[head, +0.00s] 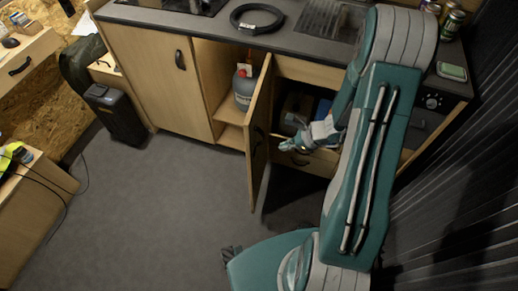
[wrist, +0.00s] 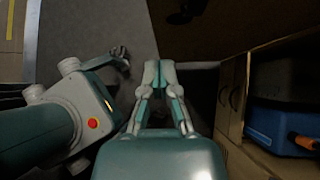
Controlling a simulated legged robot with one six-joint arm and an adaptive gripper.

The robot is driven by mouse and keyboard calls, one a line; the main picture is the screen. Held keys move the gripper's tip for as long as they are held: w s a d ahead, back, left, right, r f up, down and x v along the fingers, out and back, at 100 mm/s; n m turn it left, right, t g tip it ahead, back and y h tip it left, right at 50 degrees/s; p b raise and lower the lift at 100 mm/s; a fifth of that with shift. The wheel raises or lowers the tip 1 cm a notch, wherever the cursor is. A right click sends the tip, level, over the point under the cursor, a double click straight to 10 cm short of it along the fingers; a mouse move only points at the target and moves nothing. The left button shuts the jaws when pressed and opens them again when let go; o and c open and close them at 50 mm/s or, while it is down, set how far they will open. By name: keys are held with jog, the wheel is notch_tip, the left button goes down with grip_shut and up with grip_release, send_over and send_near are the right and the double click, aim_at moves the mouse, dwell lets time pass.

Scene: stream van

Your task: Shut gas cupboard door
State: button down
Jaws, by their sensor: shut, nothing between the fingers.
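The gas cupboard door (head: 259,135) stands wide open, swung out into the room and seen almost edge-on in the head view. A dark handle shows on its face. A grey gas bottle (head: 244,88) with a red top stands in the open cupboard (head: 214,75), left of the door. My gripper (head: 287,146) is just right of the door, on its handle side, with its fingers shut and empty. In the wrist view the shut fingertips (wrist: 159,72) point toward a dark brown panel (wrist: 225,25), probably this door. I cannot tell whether they touch it.
Right of the door is an open compartment with a blue box (wrist: 280,128) and a drawer front (head: 308,163) below. The worktop (head: 225,32) above carries a black ring (head: 257,18). A black bin (head: 115,112) stands left. Grey floor (head: 160,200) is clear left of the door.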

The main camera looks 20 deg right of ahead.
aim_at(251, 151)
jog(key=w+a+f, duration=0.1)
jog(key=a, duration=0.1)
jog(key=w+a+f, duration=0.1)
jog(key=a+f, duration=0.1)
jog(key=w+a+f, duration=0.1)
jog(key=a, duration=0.1)
jog(key=shift+w+a+f, duration=0.25)
jog(key=shift+a+f, duration=0.05)
jog(key=shift+a, duration=0.1)
jog(key=shift+w+a, duration=0.35)
jog(key=shift+a, duration=0.2)
jog(key=shift+w, duration=0.15)
